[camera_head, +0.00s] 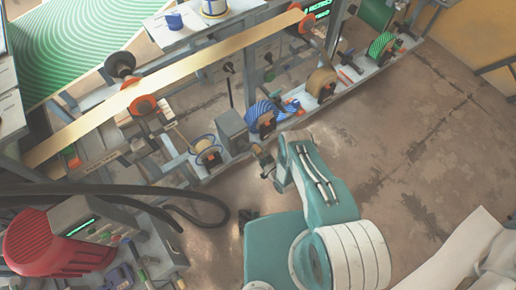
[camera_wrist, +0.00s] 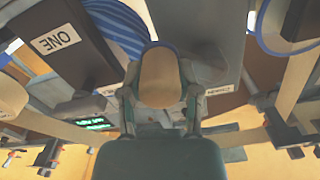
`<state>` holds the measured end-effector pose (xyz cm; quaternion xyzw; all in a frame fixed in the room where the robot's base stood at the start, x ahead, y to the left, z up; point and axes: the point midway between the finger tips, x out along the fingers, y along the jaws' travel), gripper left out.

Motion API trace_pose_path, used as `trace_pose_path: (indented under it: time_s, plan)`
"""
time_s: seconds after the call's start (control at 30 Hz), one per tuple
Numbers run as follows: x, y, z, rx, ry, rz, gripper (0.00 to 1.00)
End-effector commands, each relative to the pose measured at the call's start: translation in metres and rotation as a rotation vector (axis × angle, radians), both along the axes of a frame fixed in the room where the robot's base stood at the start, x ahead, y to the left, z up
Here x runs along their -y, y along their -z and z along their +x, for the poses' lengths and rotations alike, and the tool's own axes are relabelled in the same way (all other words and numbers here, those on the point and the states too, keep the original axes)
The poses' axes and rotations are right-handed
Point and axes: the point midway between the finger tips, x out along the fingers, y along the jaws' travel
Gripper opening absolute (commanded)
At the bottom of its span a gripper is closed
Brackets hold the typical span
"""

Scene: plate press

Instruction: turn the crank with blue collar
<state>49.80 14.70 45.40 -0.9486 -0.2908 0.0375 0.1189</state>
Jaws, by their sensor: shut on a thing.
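The crank shows in the wrist view as a rounded tan knob (camera_wrist: 161,80) with a thin blue collar (camera_wrist: 160,46) at its far end. My gripper (camera_wrist: 160,98) has one finger on each side of the knob and is shut on it. In the head view my gripper (camera_head: 263,160) is at the front of the machine, close to a grey box (camera_head: 232,131). The knob and collar cannot be made out there, and the crank's arm is hidden behind the knob in the wrist view.
A blue striped roll (camera_head: 262,115) sits close to my gripper, with a tan roll (camera_head: 322,82) to its right. A spool with a blue rim (camera_head: 207,152) is at the left. A red machine (camera_head: 50,243) with black hoses stands lower left.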

Motion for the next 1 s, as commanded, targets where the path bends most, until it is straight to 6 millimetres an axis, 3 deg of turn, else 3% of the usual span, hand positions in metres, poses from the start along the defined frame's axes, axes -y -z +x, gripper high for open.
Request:
trace_pose_path:
  time_s: [0.3,0.63,0.67,0.73,1.0]
  plan:
    - [-0.0072,0.0082,-0.0023,-0.121,0.002,0.181,0.0]
    - [-0.0073,0.0079,-0.0016,-0.127,0.003,0.194,0.0]
    - [-0.0073,0.0078,-0.0016,-0.127,0.003,0.194,0.48]
    - [-0.0073,0.0078,-0.0016,-0.127,0.002,0.194,0.78]
    - [-0.0073,0.0088,-0.0034,-0.13,0.002,0.193,0.78]
